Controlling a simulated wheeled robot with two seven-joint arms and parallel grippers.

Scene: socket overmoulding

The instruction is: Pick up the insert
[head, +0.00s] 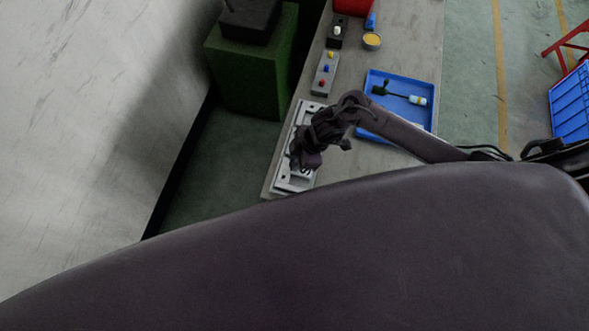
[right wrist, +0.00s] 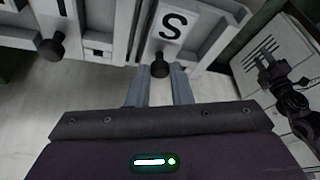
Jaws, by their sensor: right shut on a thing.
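The insert (right wrist: 172,27) is a pale block marked with a black S, with a dark round knob (right wrist: 160,66) at its near edge. My right gripper (right wrist: 160,76) is shut on this knob, one grey finger on each side. In the head view my right gripper (head: 306,160) is over the pale fixture (head: 284,182) at the bench's near left end, and it hides most of the insert. I cannot tell whether the insert is seated or lifted. My left gripper is not in view.
The grey bench (head: 352,160) carries a button box (head: 325,72) and a blue tray (head: 400,83) with small parts. A yellow-topped pot (head: 372,40) stands farther back. A green machine block (head: 243,75) is to the left. Another dark knob (right wrist: 52,47) is beside the insert.

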